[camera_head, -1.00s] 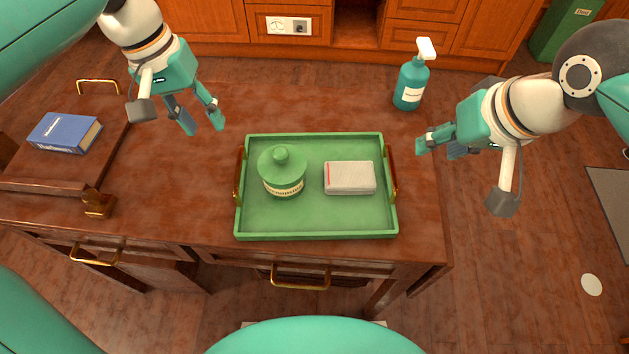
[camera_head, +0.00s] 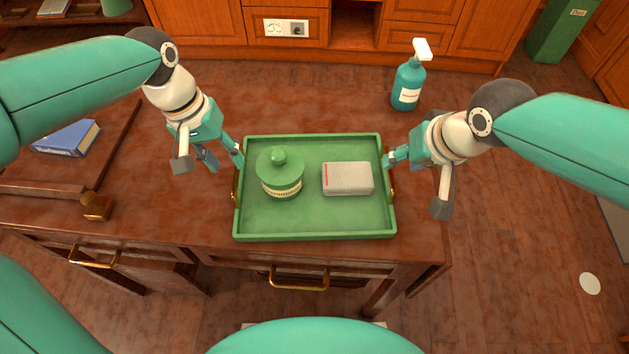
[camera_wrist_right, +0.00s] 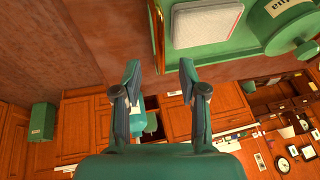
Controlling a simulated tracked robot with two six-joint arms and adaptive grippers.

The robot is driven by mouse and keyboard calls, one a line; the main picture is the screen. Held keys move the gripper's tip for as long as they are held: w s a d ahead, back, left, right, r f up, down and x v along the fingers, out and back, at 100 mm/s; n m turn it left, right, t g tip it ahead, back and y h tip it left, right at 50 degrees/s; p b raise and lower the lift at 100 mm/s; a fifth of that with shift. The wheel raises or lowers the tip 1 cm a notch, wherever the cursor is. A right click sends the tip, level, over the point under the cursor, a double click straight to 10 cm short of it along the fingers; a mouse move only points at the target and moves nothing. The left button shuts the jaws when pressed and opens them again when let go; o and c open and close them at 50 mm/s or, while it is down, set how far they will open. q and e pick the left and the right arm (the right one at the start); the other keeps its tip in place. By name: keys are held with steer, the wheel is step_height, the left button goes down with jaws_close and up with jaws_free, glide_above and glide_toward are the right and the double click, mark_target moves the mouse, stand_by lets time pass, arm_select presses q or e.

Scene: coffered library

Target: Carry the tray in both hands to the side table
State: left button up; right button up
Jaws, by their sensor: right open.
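The green tray (camera_head: 315,226) lies flat on the brown desk, with a brass-and-wood handle at each short side. A green lidded jar (camera_head: 281,175) and a pale boxy packet (camera_head: 347,178) stand on it. My left gripper (camera_head: 226,158) is open at the tray's left edge, close to the left handle (camera_head: 236,187). My right gripper (camera_head: 388,161) is open at the right edge, close to the right handle (camera_head: 392,188). The right wrist view shows its parted fingers (camera_wrist_right: 160,78) with nothing between them, and the tray's edge (camera_wrist_right: 215,62) and handle (camera_wrist_right: 157,30) beyond.
A teal spray bottle (camera_head: 408,85) stands on the desk behind the tray's right corner. Wooden cabinets (camera_head: 210,22) line the back. A green bin (camera_head: 557,32) stands far right.

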mark_target(237, 177)
arm_select(q)
steer(key=f, duration=0.3)
steer(key=d+f, duration=0.1)
steer(key=f, duration=0.2)
steer(key=shift+d+f, duration=0.15)
steer(key=shift+f, duration=0.2)
arm_select(e)
steer(key=x, duration=0.6)
steer(key=shift+w+a+f, duration=0.1)
steer(key=shift+w+f, duration=0.05)
steer(key=shift+f, duration=0.2)
arm_select(q)
steer(key=shift+c, duration=0.2)
arm_select(e)
steer(key=shift+c, duration=0.2)
arm_select(q)
jaws_close()
arm_select(e)
jaws_close()
arm_select(q)
steer(key=shift+r, duration=0.1)
arm_select(e)
steer(key=shift+r, duration=0.1)
